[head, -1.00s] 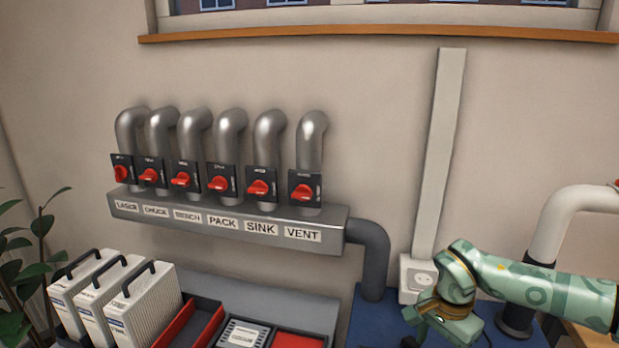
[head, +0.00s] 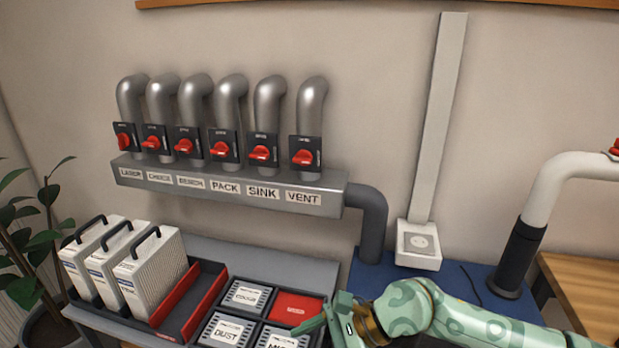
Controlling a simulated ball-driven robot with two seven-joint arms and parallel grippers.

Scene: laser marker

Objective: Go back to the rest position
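My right arm comes in from the right, and its green gripper (head: 318,328) hangs low at the bottom of the head view, over the right edge of the bin tray. One finger shows; the rest is cut off or hidden, so I cannot tell if it is open or shut. My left gripper is not in view.
A manifold (head: 230,192) with several red-handled valves is on the wall. Below it, white filter cartridges (head: 150,275) stand in a dark tray beside labelled boxes (head: 246,296) and a red one (head: 297,306). A white pipe (head: 560,180) rises at right.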

